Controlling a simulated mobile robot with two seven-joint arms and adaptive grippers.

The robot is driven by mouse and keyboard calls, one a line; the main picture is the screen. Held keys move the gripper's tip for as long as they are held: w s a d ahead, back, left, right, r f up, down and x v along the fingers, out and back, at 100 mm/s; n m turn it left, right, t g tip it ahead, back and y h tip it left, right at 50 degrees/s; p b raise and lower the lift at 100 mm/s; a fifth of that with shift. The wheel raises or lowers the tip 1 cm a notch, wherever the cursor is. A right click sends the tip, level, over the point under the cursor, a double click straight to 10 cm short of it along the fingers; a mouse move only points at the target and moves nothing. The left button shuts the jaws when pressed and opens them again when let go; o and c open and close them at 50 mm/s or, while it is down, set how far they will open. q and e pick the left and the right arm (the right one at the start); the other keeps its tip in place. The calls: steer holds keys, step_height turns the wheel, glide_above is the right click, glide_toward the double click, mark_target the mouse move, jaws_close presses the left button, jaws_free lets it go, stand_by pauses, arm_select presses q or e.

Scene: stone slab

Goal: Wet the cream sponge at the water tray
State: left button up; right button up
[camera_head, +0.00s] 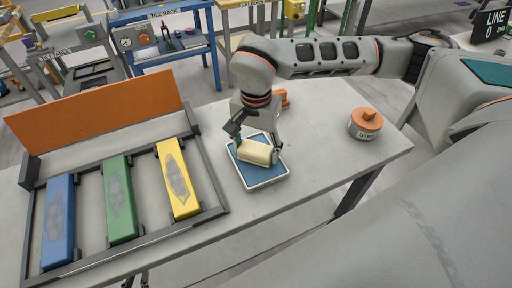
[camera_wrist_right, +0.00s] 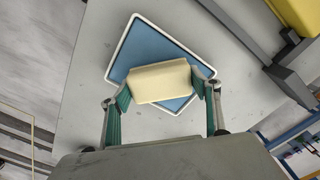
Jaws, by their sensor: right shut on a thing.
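The cream sponge (camera_head: 255,152) is a pale block held between the fingers of my right gripper (camera_head: 254,146). In the right wrist view the sponge (camera_wrist_right: 159,81) sits between the two green-lined fingers (camera_wrist_right: 162,92), which are shut on its ends. The water tray (camera_head: 264,182) is a shallow white-rimmed tray with blue inside. The sponge is over the tray; I cannot tell whether it touches the blue surface. The tray (camera_wrist_right: 148,43) shows behind the sponge in the wrist view.
A dark rack (camera_head: 221,209) left of the tray holds blue (camera_head: 58,220), green (camera_head: 120,200) and yellow (camera_head: 178,178) bars with grey smudges, before an orange panel (camera_head: 95,120). A round orange-lidded container (camera_head: 365,124) stands at right. An orange object (camera_head: 282,97) is partly hidden behind my gripper.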

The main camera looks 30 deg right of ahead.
mark_target(256, 148)
steer(key=shift+f, duration=0.25)
steer(key=shift+f, duration=0.1)
stand_by(1.1)
steer(key=shift+r+p, duration=1.2)
steer(key=shift+r, duration=0.85)
steer(key=shift+r+p, duration=0.95)
steer(key=shift+r, duration=0.6)
